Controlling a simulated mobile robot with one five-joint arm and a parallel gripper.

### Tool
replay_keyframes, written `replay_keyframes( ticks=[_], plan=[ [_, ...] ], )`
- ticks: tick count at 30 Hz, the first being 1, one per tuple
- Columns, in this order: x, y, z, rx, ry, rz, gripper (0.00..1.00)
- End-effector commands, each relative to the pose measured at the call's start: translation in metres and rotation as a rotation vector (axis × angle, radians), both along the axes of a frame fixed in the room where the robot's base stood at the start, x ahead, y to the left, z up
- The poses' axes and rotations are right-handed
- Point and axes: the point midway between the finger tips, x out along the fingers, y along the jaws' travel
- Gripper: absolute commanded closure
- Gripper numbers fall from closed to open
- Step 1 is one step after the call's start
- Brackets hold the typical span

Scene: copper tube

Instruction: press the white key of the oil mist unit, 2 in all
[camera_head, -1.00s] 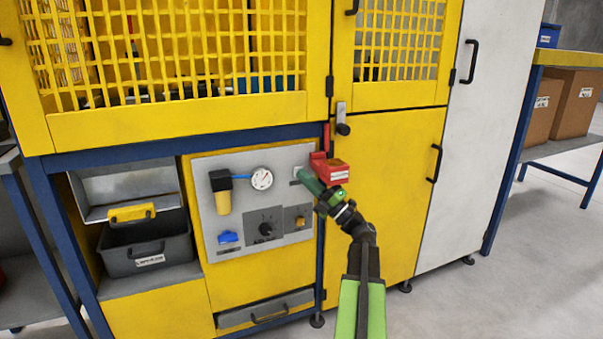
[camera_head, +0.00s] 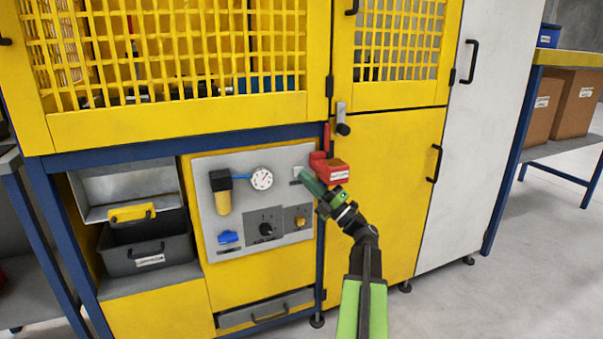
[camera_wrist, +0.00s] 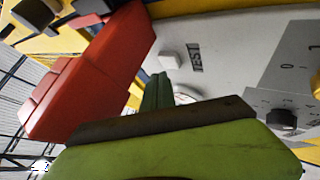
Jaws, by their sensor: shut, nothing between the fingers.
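The white key (camera_head: 298,171) is a small pale block at the upper right of the grey panel (camera_head: 205,200). In the wrist view the white key (camera_wrist: 168,60) shows whole beside a small dark-lettered label. My gripper (camera_head: 305,176) is shut and empty, with its green fingers pointing at the panel. In the head view its tip is just below and right of the key and overlaps its edge. In the wrist view the fingertips (camera_wrist: 158,78) end just short of the key, and a gap shows between them.
A red box (camera_head: 335,171) stands out close to the right of the key, near my fingers. The panel also carries a round gauge (camera_head: 261,178), a filter with a yellow bowl (camera_head: 221,194), a black knob (camera_head: 266,230) and a blue valve (camera_head: 228,237). Floor at the right is clear.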

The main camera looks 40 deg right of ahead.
Motion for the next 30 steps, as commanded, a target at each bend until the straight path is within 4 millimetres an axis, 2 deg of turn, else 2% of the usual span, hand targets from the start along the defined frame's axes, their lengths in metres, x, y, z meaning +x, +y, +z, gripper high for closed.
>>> replay_keyframes(
  ticks=[11, 24, 30],
  plan=[
    [-0.004, 0.002, 0.000, 0.001, 0.000, -0.001, 1.00],
    [-0.044, 0.018, 0.000, -0.001, 0.000, -0.002, 1.00],
    [-0.047, 0.019, 0.000, 0.001, 0.000, -0.001, 1.00]
  ],
)
